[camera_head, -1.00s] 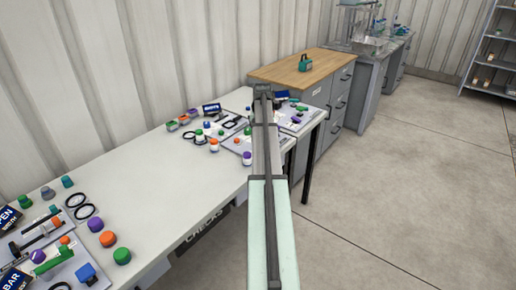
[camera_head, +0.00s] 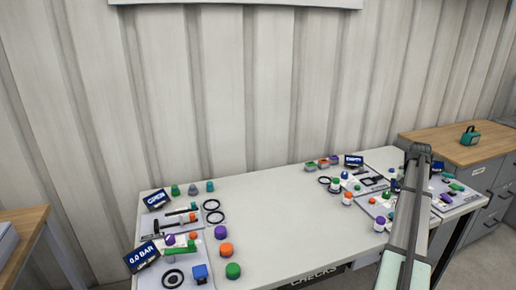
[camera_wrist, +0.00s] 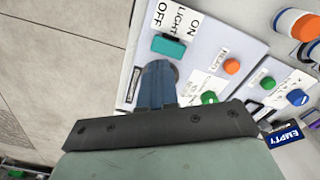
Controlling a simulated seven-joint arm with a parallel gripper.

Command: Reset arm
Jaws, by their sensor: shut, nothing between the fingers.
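My arm (camera_head: 406,215) reaches over the right end of the white bench (camera_head: 272,215) in the head view. Its far end hides whatever lies behind it, and the fingers cannot be made out there. In the wrist view my gripper (camera_wrist: 157,85) shows as blue fingers held together, with nothing between them. The fingertips are just below a teal switch (camera_wrist: 168,44) on a pale panel (camera_wrist: 205,55) labelled OFF, LIGHT and ON. I cannot tell whether they touch the panel.
The panel's orange knob (camera_wrist: 232,66) and green knob (camera_wrist: 209,98) are close right of my fingers. An EMPTY display (camera_head: 353,160) stands behind the right-hand parts. A left group has an OPEN display (camera_head: 155,199) and a 0.0 BAR display (camera_head: 142,257). The bench's middle is mostly clear.

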